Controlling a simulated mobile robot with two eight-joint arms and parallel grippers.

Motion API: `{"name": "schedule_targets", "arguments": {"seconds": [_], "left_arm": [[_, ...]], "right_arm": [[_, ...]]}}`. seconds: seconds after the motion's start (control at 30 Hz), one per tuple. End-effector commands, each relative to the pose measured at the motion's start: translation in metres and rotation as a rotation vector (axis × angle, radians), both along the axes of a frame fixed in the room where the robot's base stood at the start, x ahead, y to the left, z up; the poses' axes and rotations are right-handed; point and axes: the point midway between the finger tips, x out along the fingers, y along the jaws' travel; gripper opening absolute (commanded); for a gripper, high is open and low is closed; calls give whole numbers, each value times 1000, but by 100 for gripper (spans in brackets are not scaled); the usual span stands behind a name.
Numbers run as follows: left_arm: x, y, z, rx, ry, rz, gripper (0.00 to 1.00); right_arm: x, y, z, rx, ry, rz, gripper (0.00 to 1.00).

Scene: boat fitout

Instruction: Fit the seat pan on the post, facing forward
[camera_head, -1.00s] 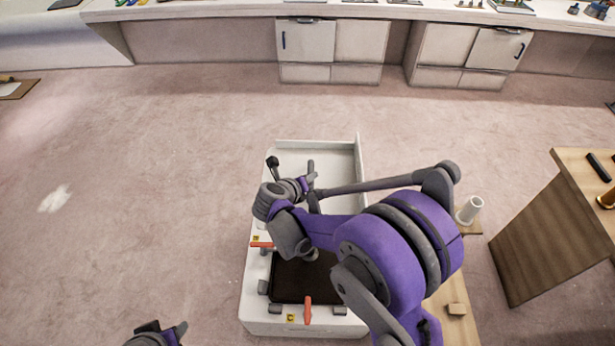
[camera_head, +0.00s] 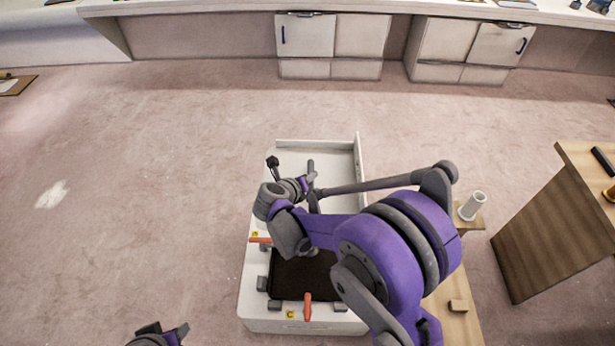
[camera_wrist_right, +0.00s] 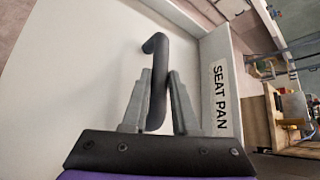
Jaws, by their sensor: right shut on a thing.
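My right gripper (camera_head: 309,181) is shut on a dark grey bent bar (camera_wrist_right: 156,95), over a white panel (camera_wrist_right: 85,70). In the right wrist view, the bar stands between the two fingers. A raised white wall beside it carries the label "SEAT PAN" (camera_wrist_right: 220,95). In the head view, this white panel (camera_head: 335,162) with a raised right side lies at the far end of the white unit. I cannot tell where the panel ends and the unit begins. My left gripper (camera_head: 166,332) is at the bottom edge, cut off and away from the unit. I cannot identify the post.
A dark recess (camera_head: 300,280) at the near end of the unit has an orange-red handle (camera_head: 308,307) and grey blocks around it. A white cylinder (camera_head: 472,204) stands on wood to the right. A wooden table (camera_head: 545,220) is farther right.

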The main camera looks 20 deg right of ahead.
Motion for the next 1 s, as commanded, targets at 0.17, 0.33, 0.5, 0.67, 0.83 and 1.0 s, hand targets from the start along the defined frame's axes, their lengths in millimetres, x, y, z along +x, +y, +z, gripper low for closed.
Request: {"name": "schedule_targets", "arguments": {"seconds": [0.17, 0.33, 0.5, 0.67, 0.83, 1.0], "left_arm": [[-1, 0, -7, 0, 2, 0, 50], [-1, 0, -12, 0, 4, 0, 50], [-2, 0, -16, 0, 5, 0, 50], [-2, 0, -17, 0, 5, 0, 50], [-2, 0, -17, 0, 5, 0, 50], [-2, 0, -17, 0, 5, 0, 50]], "right_arm": [[0, 0, -7, -3, 0, 2, 0], [0, 0, -13, -3, 0, 2, 0], [0, 0, -16, -3, 0, 2, 0], [0, 0, -18, -3, 0, 2, 0], [0, 0, -17, -3, -1, 0, 0], [0, 0, -17, -2, -1, 1, 45]]}}
